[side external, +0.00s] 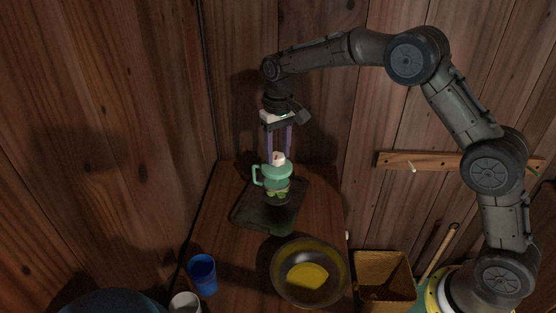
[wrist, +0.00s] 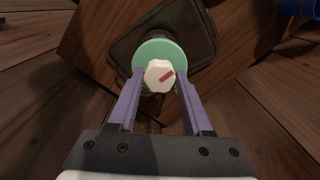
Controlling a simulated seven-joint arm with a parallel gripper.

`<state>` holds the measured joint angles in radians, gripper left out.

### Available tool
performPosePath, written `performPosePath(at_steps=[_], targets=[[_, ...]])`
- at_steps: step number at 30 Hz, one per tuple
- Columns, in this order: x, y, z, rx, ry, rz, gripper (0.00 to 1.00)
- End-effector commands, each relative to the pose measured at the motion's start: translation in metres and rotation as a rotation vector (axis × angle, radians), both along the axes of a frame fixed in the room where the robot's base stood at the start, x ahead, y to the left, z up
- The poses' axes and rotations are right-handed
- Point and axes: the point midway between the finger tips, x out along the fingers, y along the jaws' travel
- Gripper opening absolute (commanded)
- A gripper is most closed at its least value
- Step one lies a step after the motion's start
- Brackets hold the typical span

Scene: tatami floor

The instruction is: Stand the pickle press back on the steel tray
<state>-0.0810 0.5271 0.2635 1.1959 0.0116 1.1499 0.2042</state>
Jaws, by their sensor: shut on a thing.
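The pickle press (side external: 277,177) has a green lid and handle, a clear body with green contents, and a white knob on top. It looks upright over the dark steel tray (side external: 246,214); I cannot tell whether its base touches the tray. My gripper (side external: 277,156) points straight down, its purple fingers shut on the white knob. The green lid (wrist: 150,50) hides most of the body. The tray (wrist: 207,42) shows around it.
A brown bowl with yellow inside (side external: 308,272) stands at the front right of the wooden table. A blue cup (side external: 202,274) and a white cup (side external: 185,302) are at the front left. A wooden box (side external: 384,276) is right of the table. Wooden walls rise close behind.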

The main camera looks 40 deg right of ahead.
Motion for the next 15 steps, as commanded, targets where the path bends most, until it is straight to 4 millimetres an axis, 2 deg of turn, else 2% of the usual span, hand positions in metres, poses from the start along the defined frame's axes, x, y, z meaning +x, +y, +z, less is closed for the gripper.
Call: performPosePath(at_steps=[3,6,15], targets=[[-0.001,0.000,-0.017,0.000,0.001,0.000,0.00],[0.000,0.000,-0.026,0.001,-0.003,0.000,0.00],[0.000,0.000,-0.028,0.000,-0.004,0.000,0.00]])
